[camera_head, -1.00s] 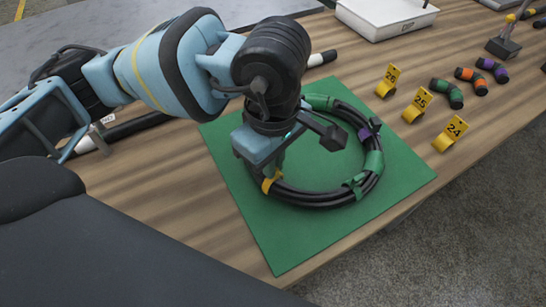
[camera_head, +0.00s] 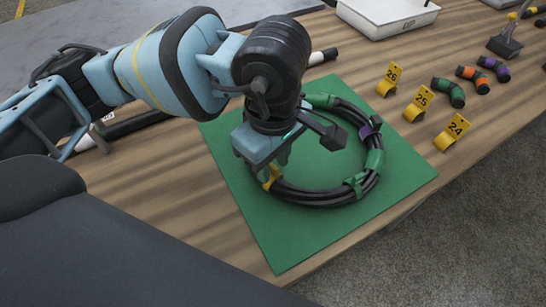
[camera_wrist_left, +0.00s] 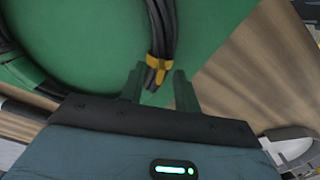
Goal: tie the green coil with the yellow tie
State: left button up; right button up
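The coil (camera_head: 310,196), a ring of black hose with green bands, lies on the green mat (camera_head: 293,247). The yellow tie (camera_head: 272,177) is on the near-left part of the ring. In the left wrist view the tie (camera_wrist_left: 158,62) sits across the hose strands (camera_wrist_left: 160,25), with a small end sticking out; I cannot tell whether it is fastened. My left gripper (camera_wrist_left: 158,72) is open, its two fingers on either side of the hose bundle close to the tie. In the head view its fingers are mostly hidden behind its body. My right gripper is not in view.
Yellow number markers 26 (camera_head: 388,80), 25 (camera_head: 417,104) and 24 (camera_head: 451,132) stand right of the mat. Short green (camera_head: 449,92), orange (camera_head: 472,79) and purple (camera_head: 494,68) hose pieces lie beyond. A white tray (camera_head: 388,18) is at the back. A purple tie (camera_head: 370,127) is on the ring.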

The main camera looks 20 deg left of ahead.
pick_arm(q)
notch_tip(320, 180, up, 3)
notch_tip(320, 180, up, 4)
jog(key=shift+f, duration=0.15)
jog(key=shift+r, duration=0.55)
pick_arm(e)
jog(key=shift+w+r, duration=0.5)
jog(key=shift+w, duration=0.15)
pick_arm(q)
jog(key=shift+s+f, duration=0.1)
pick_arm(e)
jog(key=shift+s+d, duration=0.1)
